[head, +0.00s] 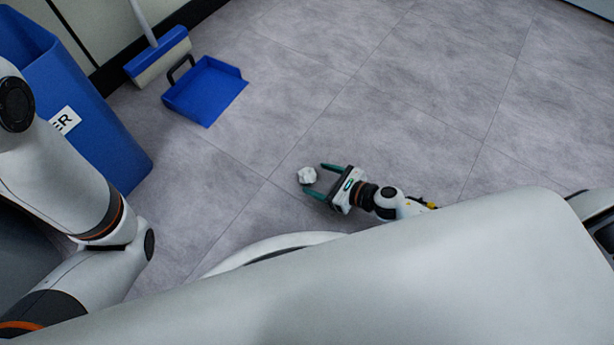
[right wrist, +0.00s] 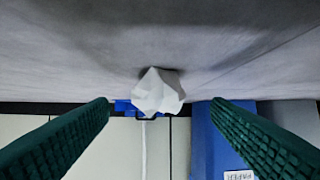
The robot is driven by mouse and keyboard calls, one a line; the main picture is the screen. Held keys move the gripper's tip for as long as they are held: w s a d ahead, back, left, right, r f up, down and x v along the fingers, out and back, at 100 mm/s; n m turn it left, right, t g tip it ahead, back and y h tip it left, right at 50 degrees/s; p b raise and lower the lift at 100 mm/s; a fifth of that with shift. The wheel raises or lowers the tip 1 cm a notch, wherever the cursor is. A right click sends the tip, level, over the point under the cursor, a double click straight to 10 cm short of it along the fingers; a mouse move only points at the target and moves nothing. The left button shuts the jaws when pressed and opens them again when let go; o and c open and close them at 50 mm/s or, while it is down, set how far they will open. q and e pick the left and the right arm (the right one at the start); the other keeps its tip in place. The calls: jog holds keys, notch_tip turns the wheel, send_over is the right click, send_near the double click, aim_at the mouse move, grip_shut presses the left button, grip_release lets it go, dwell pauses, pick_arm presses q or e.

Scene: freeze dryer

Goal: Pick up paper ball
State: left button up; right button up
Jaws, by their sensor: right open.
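A white crumpled paper ball (head: 307,175) lies on the grey floor in the head view. My right gripper (head: 313,181) is open, its two green fingers pointing left toward the ball, which sits at the mouth of the gap near the fingertips. In the right wrist view the ball (right wrist: 158,92) shows in the middle, between the open fingers (right wrist: 160,108) and apart from both. The left arm's links show at the left of the head view, but the left gripper is not in view.
A blue bin (head: 75,110) with a white label stands at the left. A blue dustpan (head: 205,90) lies on the floor, with a broom (head: 158,57) beside it against the wall. The tiled floor (head: 400,110) around the ball is clear.

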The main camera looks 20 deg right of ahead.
aim_at(312, 177)
jog(key=b+x, duration=0.2)
jog(key=x, duration=0.2)
jog(key=shift+f, duration=0.1)
jog(key=shift+w+a+f, duration=0.15)
jog(key=shift+w+a, duration=0.05)
jog(key=shift+w, duration=0.2)
jog(key=c, duration=1.1)
